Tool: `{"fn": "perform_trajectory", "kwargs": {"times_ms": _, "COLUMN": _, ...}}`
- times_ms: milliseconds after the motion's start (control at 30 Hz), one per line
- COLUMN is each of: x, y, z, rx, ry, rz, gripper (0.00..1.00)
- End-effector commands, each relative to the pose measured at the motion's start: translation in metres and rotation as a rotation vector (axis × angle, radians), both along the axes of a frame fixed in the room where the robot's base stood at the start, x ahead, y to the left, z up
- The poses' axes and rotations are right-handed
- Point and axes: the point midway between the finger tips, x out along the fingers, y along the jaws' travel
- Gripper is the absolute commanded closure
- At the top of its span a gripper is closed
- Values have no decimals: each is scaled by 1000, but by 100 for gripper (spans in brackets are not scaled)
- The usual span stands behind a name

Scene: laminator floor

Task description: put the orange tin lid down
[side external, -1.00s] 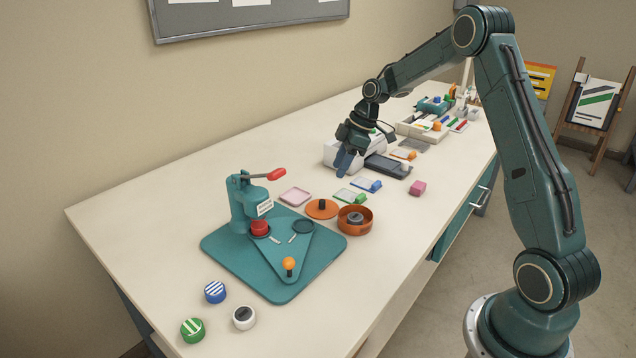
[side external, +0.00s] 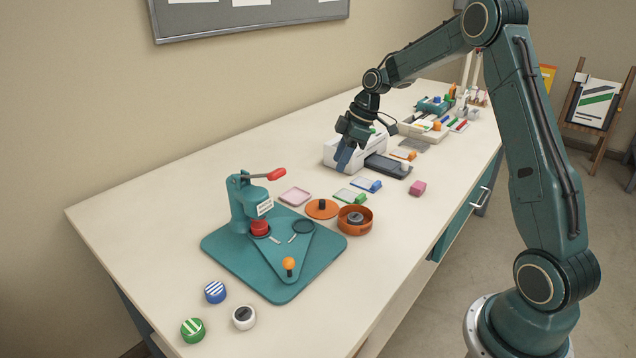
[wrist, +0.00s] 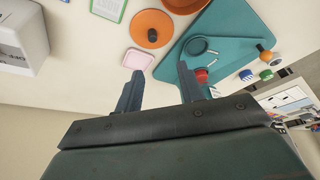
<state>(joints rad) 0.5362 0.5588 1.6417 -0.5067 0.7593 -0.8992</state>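The orange tin lid (side external: 321,209) is a flat disc with a dark knob on top. It lies knob up on the table, beside the open round orange tin (side external: 355,219). The lid also shows in the wrist view (wrist: 155,40), beyond my fingertips, next to the pink square (wrist: 137,60). My gripper (side external: 343,168) is up and behind the lid in the side view, in front of the white machine, clear of the lid. In the wrist view my gripper's two fingers (wrist: 158,68) are spread apart with nothing between them.
A teal badge press (side external: 245,205) stands on a teal base plate (side external: 325,255) near the lid. A white machine (side external: 331,150) is close to my gripper. Small cards and a pink block (side external: 417,188) lie to the right.

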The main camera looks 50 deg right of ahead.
Motion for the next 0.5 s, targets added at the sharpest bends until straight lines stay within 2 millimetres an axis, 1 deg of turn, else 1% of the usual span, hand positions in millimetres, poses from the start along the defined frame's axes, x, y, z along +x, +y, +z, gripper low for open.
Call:
{"fn": "perform_trajectory", "kwargs": {"times_ms": 33, "x": -3, "y": 8, "z": 10, "rx": -6, "ry": -1, "rz": -9, "gripper": 62}}
{"fn": "perform_trajectory", "kwargs": {"times_ms": 167, "x": -16, "y": 28, "z": 36, "rx": -22, "ry": 3, "rz": -55, "gripper": 62}}
{"fn": "perform_trajectory", "kwargs": {"times_ms": 267, "x": -29, "y": 46, "z": 57, "rx": -33, "ry": 4, "rz": -100, "gripper": 62}}
{"fn": "perform_trajectory", "kwargs": {"times_ms": 500, "x": -71, "y": 87, "z": 99, "rx": -53, "ry": 1, "rz": -214, "gripper": 62}}
